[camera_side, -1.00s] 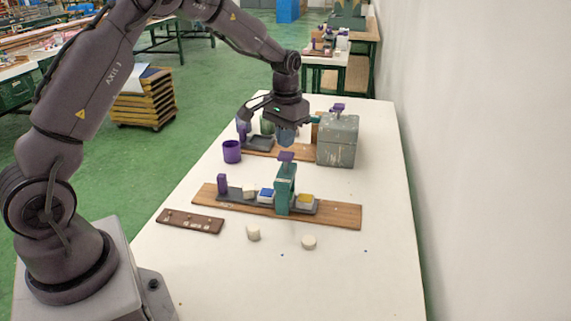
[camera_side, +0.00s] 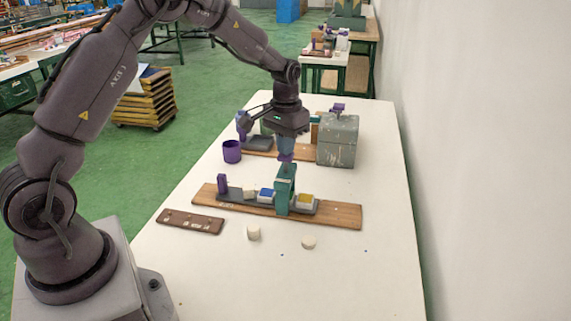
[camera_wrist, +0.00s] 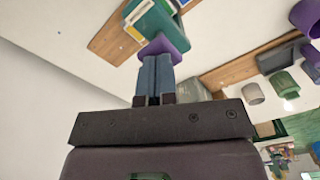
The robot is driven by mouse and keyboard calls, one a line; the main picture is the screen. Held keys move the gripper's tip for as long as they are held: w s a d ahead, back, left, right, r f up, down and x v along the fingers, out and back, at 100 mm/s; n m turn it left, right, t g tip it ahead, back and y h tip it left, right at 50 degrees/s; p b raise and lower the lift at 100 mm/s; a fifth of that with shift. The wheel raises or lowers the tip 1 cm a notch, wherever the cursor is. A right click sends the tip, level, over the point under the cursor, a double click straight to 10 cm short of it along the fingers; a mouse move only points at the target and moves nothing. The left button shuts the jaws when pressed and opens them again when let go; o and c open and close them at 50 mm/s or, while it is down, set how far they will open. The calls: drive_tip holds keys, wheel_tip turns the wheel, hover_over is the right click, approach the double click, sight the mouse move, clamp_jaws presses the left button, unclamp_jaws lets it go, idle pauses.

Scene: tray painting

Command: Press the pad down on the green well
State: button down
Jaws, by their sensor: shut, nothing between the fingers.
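A teal press (camera_side: 284,192) stands over a dark grey tray on a wooden board (camera_side: 340,214). A flat purple plate (camera_side: 286,157) tops it. A blue well (camera_side: 265,195) lies left of the press and a yellow well (camera_side: 304,201) right of it. I see no green well; the press hides the tray's middle. My gripper (camera_side: 286,149) is shut and empty, pointing down right over the purple plate. In the wrist view its fingertips meet the purple plate (camera_wrist: 165,46) or nearly so; contact is not certain. The teal press (camera_wrist: 157,22) shows beyond.
A purple cup (camera_side: 232,151) and a grey box (camera_side: 337,142) flank a second wooden board behind. A purple peg (camera_side: 222,183) stands at the tray's left end.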

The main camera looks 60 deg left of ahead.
drive_tip(key=shift+f, duration=1.4)
drive_tip(key=shift+r, duration=2.35)
drive_tip(key=shift+r, duration=2.5)
